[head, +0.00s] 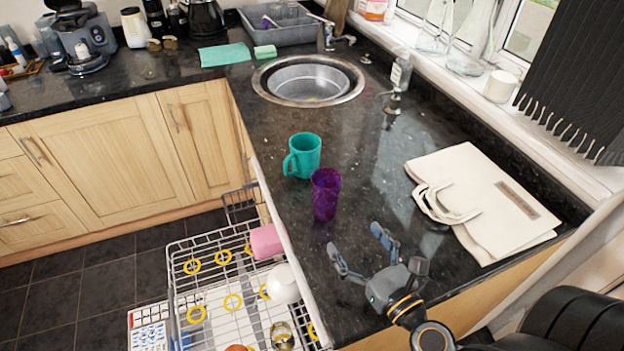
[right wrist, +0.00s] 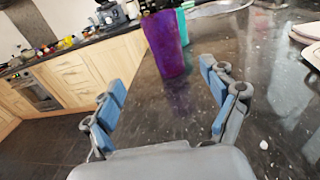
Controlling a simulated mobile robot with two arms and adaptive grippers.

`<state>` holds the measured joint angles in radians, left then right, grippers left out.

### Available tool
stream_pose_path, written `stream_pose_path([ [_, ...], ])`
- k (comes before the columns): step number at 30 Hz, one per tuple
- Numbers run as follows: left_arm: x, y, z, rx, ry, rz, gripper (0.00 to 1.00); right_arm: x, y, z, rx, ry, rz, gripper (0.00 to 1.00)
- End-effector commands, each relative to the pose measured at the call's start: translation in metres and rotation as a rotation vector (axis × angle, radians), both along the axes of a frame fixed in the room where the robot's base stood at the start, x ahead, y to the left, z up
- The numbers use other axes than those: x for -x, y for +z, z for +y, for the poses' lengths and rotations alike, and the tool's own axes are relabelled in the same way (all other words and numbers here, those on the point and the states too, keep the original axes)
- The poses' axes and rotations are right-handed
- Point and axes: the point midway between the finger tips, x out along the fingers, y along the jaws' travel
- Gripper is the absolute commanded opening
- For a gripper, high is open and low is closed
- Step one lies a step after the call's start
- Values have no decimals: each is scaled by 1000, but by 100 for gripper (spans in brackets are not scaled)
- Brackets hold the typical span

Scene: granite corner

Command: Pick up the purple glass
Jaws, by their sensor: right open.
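The purple glass (head: 325,194) stands upright on the dark granite counter, just in front of a teal mug. In the right wrist view the glass (right wrist: 167,43) stands ahead, beyond the fingers and between their lines. My right gripper (head: 357,247) is open and empty, in front of the glass and a little to its right, apart from it. Its two blue-padded fingers show on both sides in the right wrist view (right wrist: 162,88). My left gripper is not in view.
The teal mug (head: 303,156) stands close behind the glass. A white bag (head: 485,200) lies to the right. The open dishwasher rack (head: 208,283) is below the counter's left edge. The round sink (head: 308,82) is farther back. The counter between gripper and glass is clear.

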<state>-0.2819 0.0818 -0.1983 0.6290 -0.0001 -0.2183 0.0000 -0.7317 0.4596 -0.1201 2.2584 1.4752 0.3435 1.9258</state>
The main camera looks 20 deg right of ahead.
Motion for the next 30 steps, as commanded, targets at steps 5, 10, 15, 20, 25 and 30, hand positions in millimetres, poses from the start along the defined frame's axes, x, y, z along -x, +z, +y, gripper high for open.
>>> stream_pose_path([
  [5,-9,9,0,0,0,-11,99,-10,2,-3,-16,-11,1,85],
  [10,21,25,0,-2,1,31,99,-41,5,-1,-14,-11,-2,85],
  [15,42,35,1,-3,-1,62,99,-70,3,0,-13,-9,0,85],
  [20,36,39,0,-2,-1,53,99,-84,0,1,-12,-9,1,85],
  [25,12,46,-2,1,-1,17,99,-96,1,0,-10,-8,-1,85],
  [30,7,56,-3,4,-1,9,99,-122,1,-3,-11,-9,-1,85],
])
